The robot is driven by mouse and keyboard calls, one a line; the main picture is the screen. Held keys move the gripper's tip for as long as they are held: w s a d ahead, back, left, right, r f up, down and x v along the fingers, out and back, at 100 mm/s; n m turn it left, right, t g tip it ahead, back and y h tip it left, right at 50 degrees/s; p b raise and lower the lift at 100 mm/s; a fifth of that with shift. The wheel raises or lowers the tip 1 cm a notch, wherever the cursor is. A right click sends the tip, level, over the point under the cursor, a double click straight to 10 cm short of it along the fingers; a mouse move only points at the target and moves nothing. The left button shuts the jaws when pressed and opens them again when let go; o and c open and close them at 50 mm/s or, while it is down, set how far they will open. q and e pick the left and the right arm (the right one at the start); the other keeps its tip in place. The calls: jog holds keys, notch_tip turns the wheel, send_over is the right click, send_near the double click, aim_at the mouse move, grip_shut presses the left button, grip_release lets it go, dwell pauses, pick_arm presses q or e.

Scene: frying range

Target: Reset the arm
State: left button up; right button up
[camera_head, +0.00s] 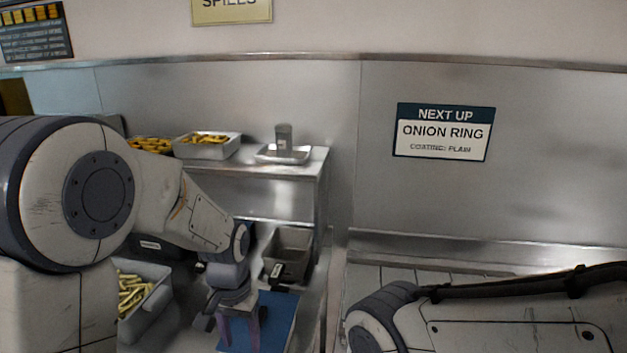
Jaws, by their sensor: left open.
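My left arm comes in from the left and bends down over the station. Its gripper (240,335) points downward above a blue mat (277,322). The fingers are apart and I see nothing between them. My right arm (500,325) lies across the lower right of the view. Its gripper is outside the picture.
A bin of pale fries (150,300) is left of my left gripper, partly hidden by my arm. A grey metal basket (288,255) stands behind the mat. A raised steel shelf (262,181) holds trays of fried food (207,148) and a shaker (284,138). A sign (444,132) reads "Next up onion ring".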

pick_arm(q)
jog(key=s+d+m+b, duration=0.2)
jog(key=s+d, duration=0.2)
jog(key=s, duration=0.6)
jog(key=s+d+m+h+b, duration=0.1)
jog(key=s+d+m+b, duration=0.1)
jog(key=s, duration=0.9)
jog(key=d+r+m, duration=0.1)
jog(key=d, duration=0.1)
jog(key=shift+d+b, duration=0.35)
jog(key=shift+d, duration=0.05)
pick_arm(e)
jog(key=f, duration=0.4)
jog(key=shift+s+a+f, duration=0.25)
jog(key=shift+s+f, duration=0.05)
jog(key=shift+f, duration=0.05)
